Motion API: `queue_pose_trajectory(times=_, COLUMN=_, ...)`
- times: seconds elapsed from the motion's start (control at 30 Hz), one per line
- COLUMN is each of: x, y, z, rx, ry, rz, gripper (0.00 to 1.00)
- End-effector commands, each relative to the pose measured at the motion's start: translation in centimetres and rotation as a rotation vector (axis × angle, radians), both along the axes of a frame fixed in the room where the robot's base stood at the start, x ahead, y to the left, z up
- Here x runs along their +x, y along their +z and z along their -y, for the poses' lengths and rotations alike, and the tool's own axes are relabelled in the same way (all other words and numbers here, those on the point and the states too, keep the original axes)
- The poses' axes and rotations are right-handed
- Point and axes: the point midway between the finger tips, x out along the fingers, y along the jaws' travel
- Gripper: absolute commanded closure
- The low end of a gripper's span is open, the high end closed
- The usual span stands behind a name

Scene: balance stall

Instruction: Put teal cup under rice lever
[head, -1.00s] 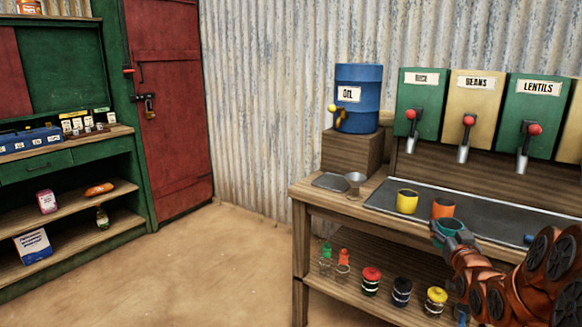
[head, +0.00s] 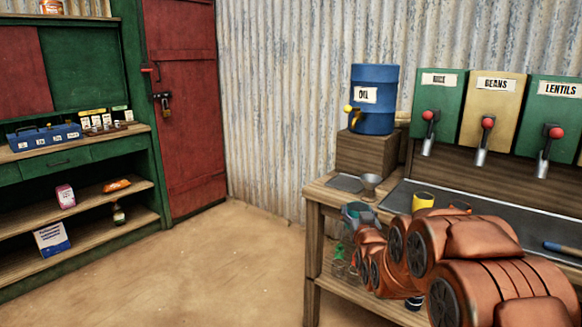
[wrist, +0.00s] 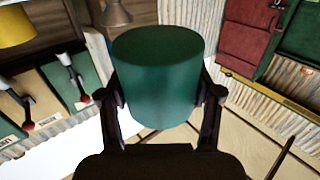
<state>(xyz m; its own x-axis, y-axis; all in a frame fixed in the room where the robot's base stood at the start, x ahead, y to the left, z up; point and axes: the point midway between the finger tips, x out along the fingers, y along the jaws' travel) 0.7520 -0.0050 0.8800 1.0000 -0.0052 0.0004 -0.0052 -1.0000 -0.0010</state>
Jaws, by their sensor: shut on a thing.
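The teal cup (wrist: 157,75) is held between the two fingers of my gripper (wrist: 160,100) in the wrist view. In the head view the cup (head: 352,213) shows at the front left of the dispenser table, at the end of my arm, which hides most of my gripper. The rice dispenser (head: 437,100) is the green box at the left of the row, with a red-knobbed lever (head: 428,117) and a metal spout. The cup is to the left of and lower than this lever, apart from it.
A metal funnel (head: 371,184) stands near the blue oil drum (head: 374,100). The floor (head: 230,265) at left is clear.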

Motion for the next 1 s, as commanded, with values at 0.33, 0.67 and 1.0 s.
queue_pose_trajectory(times=0.33, x=0.1, y=4.7, z=-0.7, rx=-0.002, ry=0.005, rz=0.0, gripper=0.7)
queue_pose_trajectory(times=0.67, x=0.1, y=10.6, z=-0.7, rx=-0.002, ry=0.005, rz=0.0, gripper=0.7)
queue_pose_trajectory(times=1.0, x=0.1, y=16.7, z=-0.7, rx=-0.003, ry=0.006, rz=0.0, gripper=0.7)
